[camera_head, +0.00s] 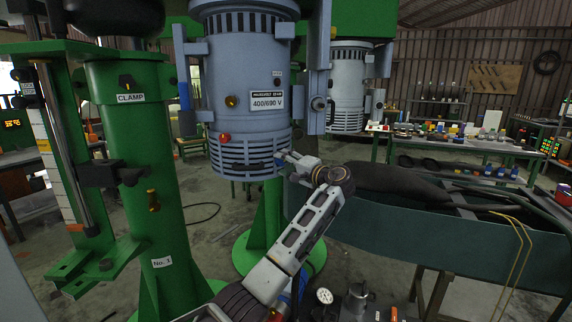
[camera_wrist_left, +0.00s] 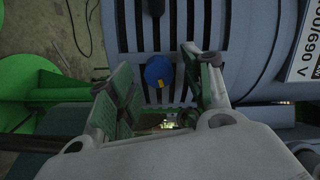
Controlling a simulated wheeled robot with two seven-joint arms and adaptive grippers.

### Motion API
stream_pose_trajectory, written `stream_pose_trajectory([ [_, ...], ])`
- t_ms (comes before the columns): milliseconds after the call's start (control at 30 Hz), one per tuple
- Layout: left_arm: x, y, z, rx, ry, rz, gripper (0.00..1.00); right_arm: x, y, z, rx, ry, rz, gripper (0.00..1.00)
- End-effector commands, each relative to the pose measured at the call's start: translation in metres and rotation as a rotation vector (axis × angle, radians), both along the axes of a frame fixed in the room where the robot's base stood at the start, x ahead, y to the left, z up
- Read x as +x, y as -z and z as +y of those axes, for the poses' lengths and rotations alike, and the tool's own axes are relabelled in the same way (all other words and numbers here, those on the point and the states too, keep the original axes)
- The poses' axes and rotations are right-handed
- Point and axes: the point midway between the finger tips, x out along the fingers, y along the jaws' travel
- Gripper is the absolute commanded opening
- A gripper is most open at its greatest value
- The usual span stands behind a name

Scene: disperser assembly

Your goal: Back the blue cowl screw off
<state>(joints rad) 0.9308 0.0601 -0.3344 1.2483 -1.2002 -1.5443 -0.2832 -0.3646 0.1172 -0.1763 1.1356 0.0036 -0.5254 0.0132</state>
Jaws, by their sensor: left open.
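The blue cowl screw (camera_wrist_left: 159,72) has a round head with a small yellow mark and sits on the slotted cowl of the grey-blue motor (camera_head: 245,70). In the head view it is small and partly hidden by my left gripper (camera_head: 287,160) at the lower right of the cowl slots. In the left wrist view my left gripper (camera_wrist_left: 160,88) is open, with one green-padded finger on each side of the screw. I cannot tell whether either finger touches it. My right gripper is not in view.
A green clamp column (camera_head: 135,190) stands to the left. A long dark green trough (camera_head: 450,235) lies to the right. A workbench (camera_head: 465,143) with small parts is behind.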

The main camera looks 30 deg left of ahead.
Motion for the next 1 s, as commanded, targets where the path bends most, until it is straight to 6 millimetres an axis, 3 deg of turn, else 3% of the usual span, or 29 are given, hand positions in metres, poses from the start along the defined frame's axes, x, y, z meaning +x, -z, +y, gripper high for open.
stream_pose_trajectory([
  [367,-0.009,0.000,-0.023,-0.001,0.001,0.000,0.50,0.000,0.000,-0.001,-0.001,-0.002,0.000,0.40],
  [1000,-0.040,0.000,-0.104,0.000,0.002,0.000,0.50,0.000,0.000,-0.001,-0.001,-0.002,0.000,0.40],
])
